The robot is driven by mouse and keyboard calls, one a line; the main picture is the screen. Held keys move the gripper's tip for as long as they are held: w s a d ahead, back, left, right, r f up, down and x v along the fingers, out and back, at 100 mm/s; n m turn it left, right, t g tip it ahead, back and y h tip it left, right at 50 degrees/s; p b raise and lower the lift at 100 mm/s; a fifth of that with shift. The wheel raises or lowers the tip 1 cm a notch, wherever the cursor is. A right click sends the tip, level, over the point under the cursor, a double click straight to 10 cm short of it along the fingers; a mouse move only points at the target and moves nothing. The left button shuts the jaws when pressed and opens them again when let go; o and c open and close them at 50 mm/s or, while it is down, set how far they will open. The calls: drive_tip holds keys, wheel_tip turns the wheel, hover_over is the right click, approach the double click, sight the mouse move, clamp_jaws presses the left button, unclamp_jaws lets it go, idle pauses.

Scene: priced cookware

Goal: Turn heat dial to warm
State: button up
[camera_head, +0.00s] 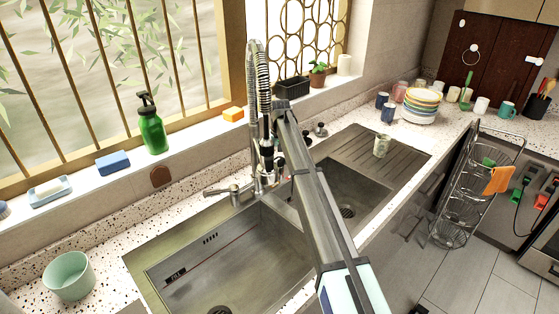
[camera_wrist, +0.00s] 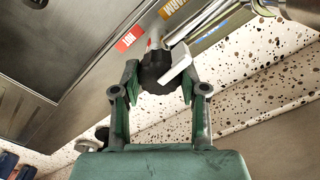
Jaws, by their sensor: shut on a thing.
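The heat dial (camera_wrist: 155,74) is a round black knob with a white lever-like pointer (camera_wrist: 176,66), seen in the wrist view. My gripper (camera_wrist: 159,80) is shut on it, with a green finger on each side. The white pointer slants up and to the right, near the right fingertip. An orange label (camera_wrist: 170,8) reading WARM lies above the dial. A red label (camera_wrist: 129,40), its text hard to read, lies to the upper left. In the head view my arm reaches to the tap between the sink bowls, and the dial is not clear there.
A tall spring-necked tap (camera_head: 253,75) stands close beside my arm. The left sink bowl (camera_head: 235,265) is empty. A can (camera_head: 381,146) stands on the drainboard.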

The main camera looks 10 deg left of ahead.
sight(280, 159)
drive_tip(key=n+b, duration=0.1)
drive_tip(key=n, duration=0.3)
drive_tip(key=shift+f, duration=0.15)
drive_tip(key=shift+n+b, duration=0.6)
drive_tip(key=shift+n, duration=1.1)
drive_tip(key=o, duration=1.1)
drive_tip(key=shift+o, duration=0.2)
wheel_tip(280, 159, up, 12)
